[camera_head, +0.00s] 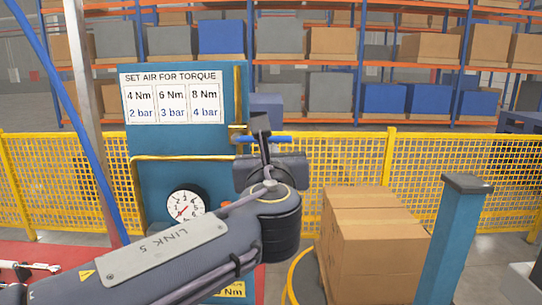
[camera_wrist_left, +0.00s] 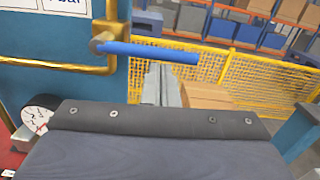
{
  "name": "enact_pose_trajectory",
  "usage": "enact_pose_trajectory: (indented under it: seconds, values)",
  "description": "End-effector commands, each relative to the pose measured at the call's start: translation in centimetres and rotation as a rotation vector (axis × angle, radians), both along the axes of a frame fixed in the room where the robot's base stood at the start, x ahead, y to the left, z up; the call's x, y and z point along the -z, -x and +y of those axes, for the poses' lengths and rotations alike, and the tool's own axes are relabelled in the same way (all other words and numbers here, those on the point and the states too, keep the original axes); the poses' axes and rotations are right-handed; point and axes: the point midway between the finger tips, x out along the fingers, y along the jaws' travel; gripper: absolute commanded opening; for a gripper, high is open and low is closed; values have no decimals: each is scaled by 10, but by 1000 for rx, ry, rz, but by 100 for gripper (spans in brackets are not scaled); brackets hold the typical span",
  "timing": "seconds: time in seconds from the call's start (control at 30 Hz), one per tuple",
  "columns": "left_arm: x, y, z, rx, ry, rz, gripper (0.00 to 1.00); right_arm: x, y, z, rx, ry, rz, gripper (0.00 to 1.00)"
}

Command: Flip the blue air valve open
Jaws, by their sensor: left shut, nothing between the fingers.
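The blue air valve handle (camera_head: 274,138) sticks out level to the right from a brass valve body (camera_head: 237,134) on the blue panel. It lies crosswise to the upright yellow pipe. My left gripper (camera_head: 260,130) is at the handle in the head view, its fingers shut and empty. In the left wrist view the handle (camera_wrist_left: 160,52) crosses just above the grey fingers (camera_wrist_left: 163,82). I cannot tell whether they touch. My right gripper is out of view.
A pressure gauge (camera_head: 185,205) sits low on the panel, under a torque sign (camera_head: 171,97). Cardboard boxes (camera_head: 370,250) and a blue post (camera_head: 450,240) stand to the right. A yellow mesh fence (camera_head: 350,160) runs behind.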

Motion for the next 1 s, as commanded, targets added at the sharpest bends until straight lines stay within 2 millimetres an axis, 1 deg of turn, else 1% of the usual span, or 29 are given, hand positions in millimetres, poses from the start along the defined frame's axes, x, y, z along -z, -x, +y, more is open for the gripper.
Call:
enact_pose_trajectory:
  seconds: [0.27,0.47,0.67,1.0]
  values:
    - [-3,0,-1,1,45,-1,0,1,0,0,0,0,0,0]
    - [-8,0,-2,0,116,-2,0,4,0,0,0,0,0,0]
    - [-18,0,-2,-1,260,-3,0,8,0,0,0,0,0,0]
    - [-40,0,1,0,585,-2,0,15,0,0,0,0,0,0]
